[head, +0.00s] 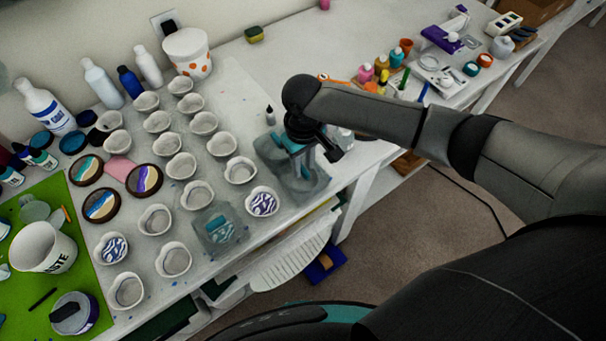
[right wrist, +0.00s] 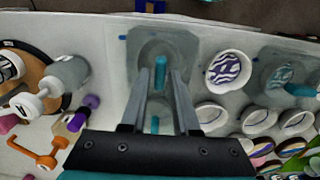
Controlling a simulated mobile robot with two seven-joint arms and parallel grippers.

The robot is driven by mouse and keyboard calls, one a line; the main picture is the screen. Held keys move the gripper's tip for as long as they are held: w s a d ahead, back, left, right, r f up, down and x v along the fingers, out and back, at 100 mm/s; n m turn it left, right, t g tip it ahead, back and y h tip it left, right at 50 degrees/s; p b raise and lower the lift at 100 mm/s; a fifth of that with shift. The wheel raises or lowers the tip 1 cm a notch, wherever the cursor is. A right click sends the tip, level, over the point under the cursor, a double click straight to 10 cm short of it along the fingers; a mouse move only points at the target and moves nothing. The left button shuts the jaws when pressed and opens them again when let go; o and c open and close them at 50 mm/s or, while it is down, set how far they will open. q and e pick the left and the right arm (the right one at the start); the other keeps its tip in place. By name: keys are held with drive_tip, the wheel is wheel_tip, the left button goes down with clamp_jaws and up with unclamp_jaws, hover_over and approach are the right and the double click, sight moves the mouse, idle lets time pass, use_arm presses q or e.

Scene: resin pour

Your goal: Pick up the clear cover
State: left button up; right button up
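A clear cover (head: 310,181) with a teal handle sits near the table's front edge, partly hidden under my right gripper (head: 300,143) in the head view. In the right wrist view the same cover (right wrist: 180,42) lies below the fingers of my right gripper (right wrist: 161,78), with its teal bar handle between them. The fingers look apart, with no clear contact on the handle. A second clear cover (head: 216,236), also with a teal handle, stands farther left among the cups. It also shows at the right of the wrist view (right wrist: 273,79). My left gripper is not in view.
Several white cups (head: 241,170) stand in rows left of the right gripper. A cup with purple swirls (head: 262,203) sits between the two covers. A small dark-capped bottle (head: 270,115) is just behind the nearer cover. Bottles and a green mat (head: 28,300) fill the left side.

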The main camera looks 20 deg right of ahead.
clamp_jaws()
idle(1.0)
